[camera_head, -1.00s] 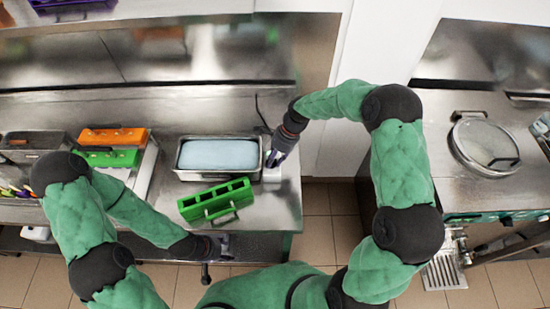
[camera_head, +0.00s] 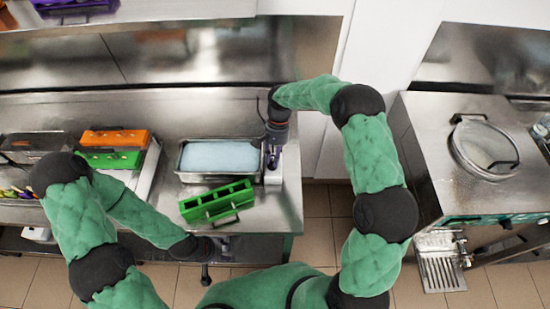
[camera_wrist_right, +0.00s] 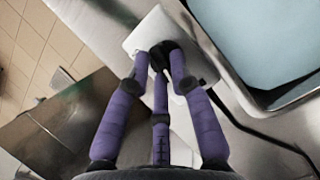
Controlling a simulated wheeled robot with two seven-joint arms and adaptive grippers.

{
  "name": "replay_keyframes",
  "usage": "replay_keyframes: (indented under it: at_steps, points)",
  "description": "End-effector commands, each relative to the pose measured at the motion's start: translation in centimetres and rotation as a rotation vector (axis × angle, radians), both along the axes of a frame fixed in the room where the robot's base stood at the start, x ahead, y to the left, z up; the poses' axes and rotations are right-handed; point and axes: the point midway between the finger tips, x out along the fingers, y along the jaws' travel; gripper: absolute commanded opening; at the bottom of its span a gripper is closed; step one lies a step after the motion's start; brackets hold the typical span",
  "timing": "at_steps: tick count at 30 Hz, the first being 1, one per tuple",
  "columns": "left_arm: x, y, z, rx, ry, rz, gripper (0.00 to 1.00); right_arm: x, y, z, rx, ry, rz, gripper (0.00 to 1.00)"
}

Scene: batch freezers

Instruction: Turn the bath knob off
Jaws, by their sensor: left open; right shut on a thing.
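The bath (camera_head: 178,160) is a metal tub of pale blue liquid on the steel counter. A small white box (camera_head: 272,179) stands at its right side. In the right wrist view, the white box (camera_wrist_right: 140,38) carries a black knob (camera_wrist_right: 163,48). My right gripper (camera_head: 273,160) is over this box, its purple fingers (camera_wrist_right: 166,66) closed around the knob. The fingers hide part of the knob, and I cannot tell its setting. My left gripper (camera_head: 218,248) is open and empty, low at the counter's front edge.
A green slotted mould (camera_head: 216,202) with a handle lies in front of the bath. Orange (camera_head: 115,139) and green (camera_head: 110,159) moulds sit to the left. A black cable (camera_wrist_right: 255,132) runs behind the box. A round-lidded machine (camera_head: 484,150) stands at the right.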

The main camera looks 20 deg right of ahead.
Motion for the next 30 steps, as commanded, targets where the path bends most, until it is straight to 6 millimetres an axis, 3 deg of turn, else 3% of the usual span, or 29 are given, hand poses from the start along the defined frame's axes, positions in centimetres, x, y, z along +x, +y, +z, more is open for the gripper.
replay_keyframes:
  at_steps: [12, 30]
  points:
    - [0.0, 0.0, -0.14, 0.0, 0.0, 0.0, 0.51, -0.41, 0.48, -0.47, 0.003, 0.014, 0.216, 0.0]
    - [0.0, 0.0, -0.17, 0.0, 0.0, 0.0, 0.51, -0.77, 0.47, -0.76, 0.004, 0.025, 0.254, 0.0]
